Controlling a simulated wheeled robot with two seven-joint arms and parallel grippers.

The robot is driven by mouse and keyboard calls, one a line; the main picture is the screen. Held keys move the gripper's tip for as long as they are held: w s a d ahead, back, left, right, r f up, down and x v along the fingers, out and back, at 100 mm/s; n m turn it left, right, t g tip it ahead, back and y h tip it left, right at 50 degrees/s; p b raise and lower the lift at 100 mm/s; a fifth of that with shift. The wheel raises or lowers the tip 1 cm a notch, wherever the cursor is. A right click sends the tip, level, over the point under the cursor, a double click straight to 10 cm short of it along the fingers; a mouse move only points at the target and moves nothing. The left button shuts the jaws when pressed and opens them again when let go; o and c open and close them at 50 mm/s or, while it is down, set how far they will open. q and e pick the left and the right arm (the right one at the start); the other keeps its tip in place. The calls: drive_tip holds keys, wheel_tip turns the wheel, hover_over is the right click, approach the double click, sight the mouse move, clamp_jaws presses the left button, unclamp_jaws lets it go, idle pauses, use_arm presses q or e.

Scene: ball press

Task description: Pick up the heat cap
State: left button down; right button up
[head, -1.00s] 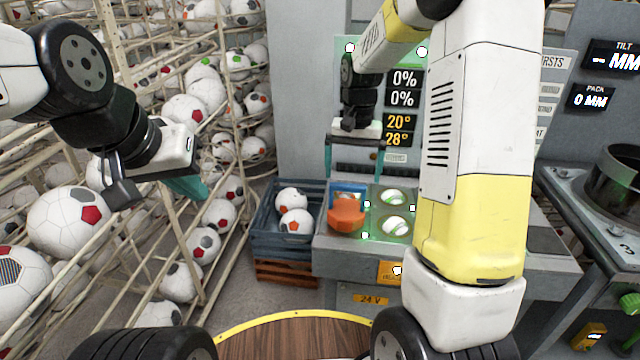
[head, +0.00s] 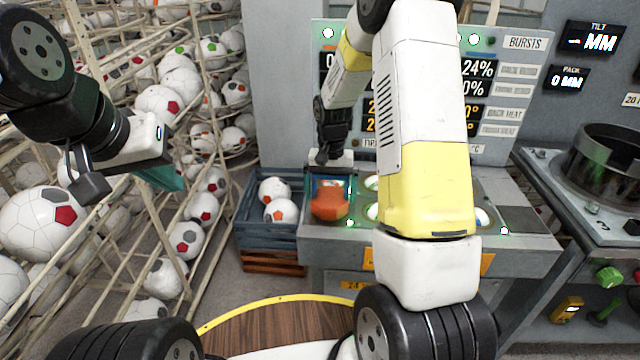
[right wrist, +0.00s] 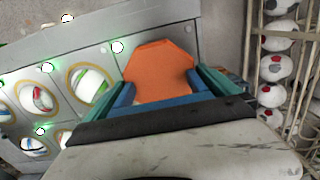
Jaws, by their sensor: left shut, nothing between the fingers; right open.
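My right gripper (head: 331,182) is open right over the cap, one finger on either side; the right wrist view also shows the gripper (right wrist: 160,92). Whether the fingers touch the blue parts I cannot tell. My left gripper (head: 165,178) is shut and empty, held in the air at the left before the ball racks.
A blue crate (head: 254,228) with two balls stands just left of the bench. Balls sit in round sockets (right wrist: 87,84) beside the cap. My right arm hides part of the bench (head: 325,243). A black ring-shaped holder (head: 606,160) stands at right.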

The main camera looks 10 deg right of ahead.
drive_tip(key=shift+f, duration=0.5)
drive_tip(key=shift+c, duration=0.2)
drive_tip(key=shift+r, duration=0.1)
drive_tip(key=c, duration=1.7)
